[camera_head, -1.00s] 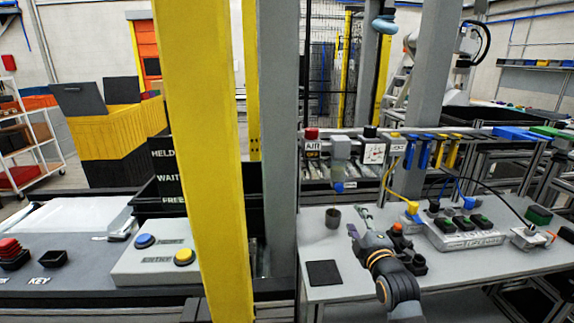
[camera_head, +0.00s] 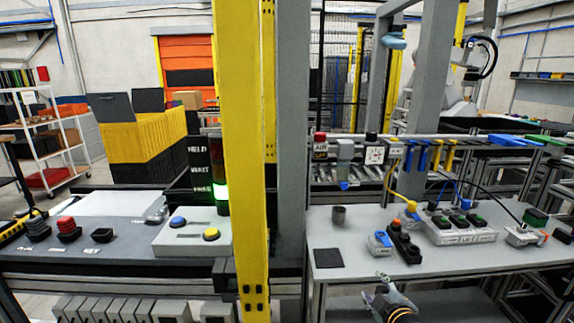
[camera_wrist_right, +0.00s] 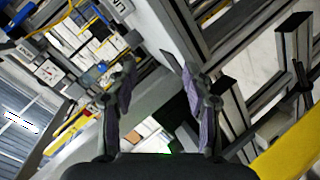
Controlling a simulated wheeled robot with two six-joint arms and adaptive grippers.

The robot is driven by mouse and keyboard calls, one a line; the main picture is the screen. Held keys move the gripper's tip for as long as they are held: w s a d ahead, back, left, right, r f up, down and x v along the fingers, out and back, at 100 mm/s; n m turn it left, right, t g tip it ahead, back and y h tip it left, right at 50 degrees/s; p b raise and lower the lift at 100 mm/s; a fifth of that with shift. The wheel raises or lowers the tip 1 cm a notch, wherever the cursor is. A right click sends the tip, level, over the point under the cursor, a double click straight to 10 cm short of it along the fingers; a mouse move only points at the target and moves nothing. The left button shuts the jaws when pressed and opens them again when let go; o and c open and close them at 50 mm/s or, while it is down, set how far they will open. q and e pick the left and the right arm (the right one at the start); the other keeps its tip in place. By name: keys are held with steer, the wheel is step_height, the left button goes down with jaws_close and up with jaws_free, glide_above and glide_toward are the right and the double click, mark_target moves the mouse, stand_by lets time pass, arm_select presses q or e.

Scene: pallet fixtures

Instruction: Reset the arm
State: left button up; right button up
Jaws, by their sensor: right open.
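My right gripper (camera_head: 384,278) is in the lower part of the head view, in front of the right table's front edge. It also shows in the right wrist view (camera_wrist_right: 158,85), with its two fingers apart and nothing between them. The arm behind it runs off the bottom of the head view. My left gripper does not show in the head view.
The right table (camera_head: 370,260) carries a black pad (camera_head: 328,258), a dark cup (camera_head: 338,215), a blue-and-white block (camera_head: 379,243) and a black button strip (camera_head: 403,243). A yellow post (camera_head: 241,150) stands left of it. The left bench holds a button box (camera_head: 192,236).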

steer(key=s+d+f+m+g+h, duration=0.1)
steer(key=s+f+m+g, duration=0.55)
steer(key=s, duration=0.65)
steer(key=s+d+f+m+g, duration=0.1)
steer(key=s+f+m+g, duration=0.3)
steer(key=s+f, duration=0.75)
steer(key=s+d+f, duration=0.1)
steer(key=s+f, duration=0.1)
steer(key=f, duration=1)
steer(key=s+d+f, duration=0.1)
steer(key=s+f, duration=0.2)
steer(key=f, duration=0.8)
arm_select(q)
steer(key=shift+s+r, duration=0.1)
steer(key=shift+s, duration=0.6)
arm_select(e)
steer(key=s+d+f+g, duration=0.1)
steer(key=s+f+g, duration=0.1)
steer(key=s+f, duration=1.3)
steer(key=s, duration=0.2)
steer(key=shift+s+f, duration=0.35)
